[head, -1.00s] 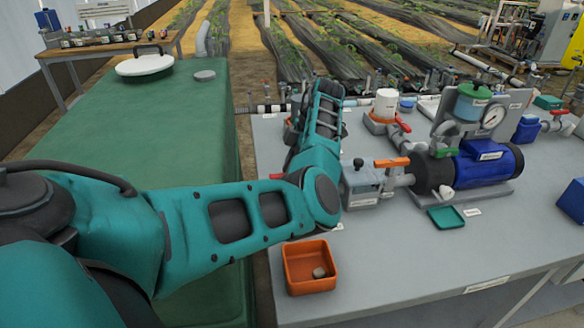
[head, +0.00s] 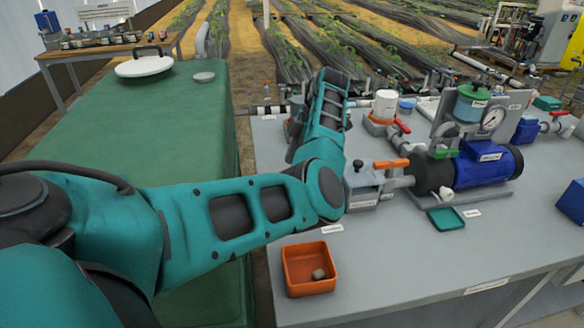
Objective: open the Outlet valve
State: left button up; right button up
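My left arm reaches in from the left across the green tank, bends over the grey bench and points away from me. Its gripper is hidden behind my own wrist links, so I cannot see its fingers. My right gripper is out of view. Several valve handles show: an orange one (head: 391,163) left of the blue pump, a red one (head: 402,125) behind it, a green one (head: 443,153) by the pump, and a red one (head: 560,113) at the far right. The labels are too small to read, so I cannot tell which is the Outlet valve.
The blue pump (head: 487,166) and a round gauge (head: 492,117) stand on the bench (head: 400,262). An orange tray (head: 309,268) with a small grey piece lies at the front edge, a green tray (head: 446,218) before the pump. The front middle of the bench is clear.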

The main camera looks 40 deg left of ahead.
pick_arm(q)
jog(key=v, duration=1)
jog(key=shift+r, duration=0.2)
